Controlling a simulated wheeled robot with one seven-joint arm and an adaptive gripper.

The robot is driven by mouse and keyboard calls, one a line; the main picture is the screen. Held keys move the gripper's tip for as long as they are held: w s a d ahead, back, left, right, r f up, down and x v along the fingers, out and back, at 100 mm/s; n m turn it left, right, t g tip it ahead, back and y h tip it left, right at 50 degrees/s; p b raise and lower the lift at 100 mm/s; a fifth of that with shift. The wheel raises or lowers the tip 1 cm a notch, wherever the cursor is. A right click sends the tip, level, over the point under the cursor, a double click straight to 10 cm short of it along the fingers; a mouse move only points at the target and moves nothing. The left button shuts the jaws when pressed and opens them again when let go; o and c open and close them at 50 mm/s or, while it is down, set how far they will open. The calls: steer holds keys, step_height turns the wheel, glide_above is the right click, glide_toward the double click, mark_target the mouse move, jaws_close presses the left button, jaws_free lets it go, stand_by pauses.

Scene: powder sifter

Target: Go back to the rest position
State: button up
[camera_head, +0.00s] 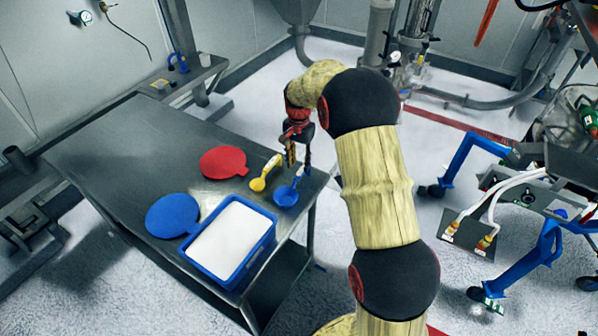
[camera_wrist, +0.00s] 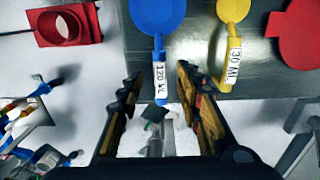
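My gripper (camera_wrist: 160,72) is open and empty, its two fingers well apart. In the head view my gripper (camera_head: 292,150) hangs over the table's right end, close to the scoops. A blue scoop (camera_head: 286,196) lies on the table; in the wrist view its handle with a white label (camera_wrist: 160,80) shows between the fingertips, apart from both. A yellow scoop (camera_head: 258,184) labelled 30 ML lies beside it; it also shows in the wrist view (camera_wrist: 233,12).
The dark table (camera_head: 125,145) also bears a red disc (camera_head: 223,162), a blue disc (camera_head: 172,215) and a blue tray (camera_head: 229,276) of white powder. Blue-legged equipment (camera_head: 468,150) stands on the floor at right. Pipes (camera_head: 470,100) run behind the arm.

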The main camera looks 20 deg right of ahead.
step_height(320, 180, up, 4)
steer(key=shift+r, duration=0.25)
steer(key=s+a+f+n, duration=0.2)
steer(key=s+n, duration=0.2)
steer(key=s, duration=0.2)
steer(key=s+a+r+n+t, duration=0.1)
steer(key=s+a+r, duration=0.3)
steer(key=s, duration=0.6)
steer(key=s+a+r+n+t+b, duration=0.1)
steer(key=s+a+r+n+t, duration=0.1)
steer(key=s+r, duration=0.5)
steer(key=s+a+r+n+t, duration=0.2)
steer(key=s+a+r+n, duration=0.2)
steer(key=s, duration=0.9)
steer(key=shift+s+a+r+b, duration=0.3)
steer(key=shift+a+r, duration=0.65)
steer(key=shift+r, duration=0.4)
